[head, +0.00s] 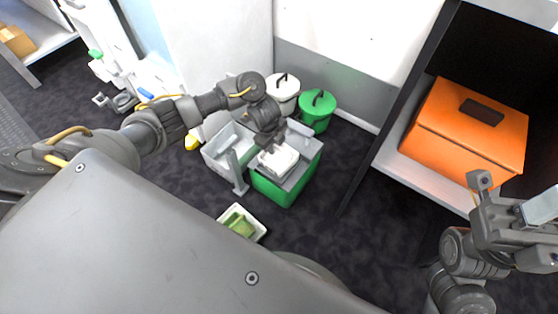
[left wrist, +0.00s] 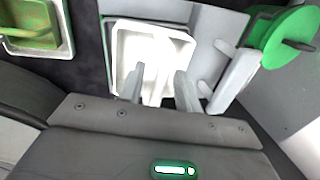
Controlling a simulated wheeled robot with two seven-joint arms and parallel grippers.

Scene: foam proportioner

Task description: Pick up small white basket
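A small white basket (head: 278,160) sits on top of a green-and-grey box (head: 285,190). It also shows in the left wrist view (left wrist: 150,45), with its open top facing the camera. My left gripper (head: 268,143) is directly above and at the edge of the basket. In the left wrist view its two pale fingers (left wrist: 160,88) are apart at the basket's near edge, with part of the white wall between them. I cannot tell whether they touch it. My right gripper (head: 515,215) is far to the right, away from the basket; its finger opening is unclear.
A grey bin (head: 225,150) stands left of the green box. A white tray with a green item (head: 240,225) lies on the floor in front. White (head: 284,90) and green (head: 317,108) lidded buckets stand behind. An orange box (head: 465,130) sits on a shelf at right.

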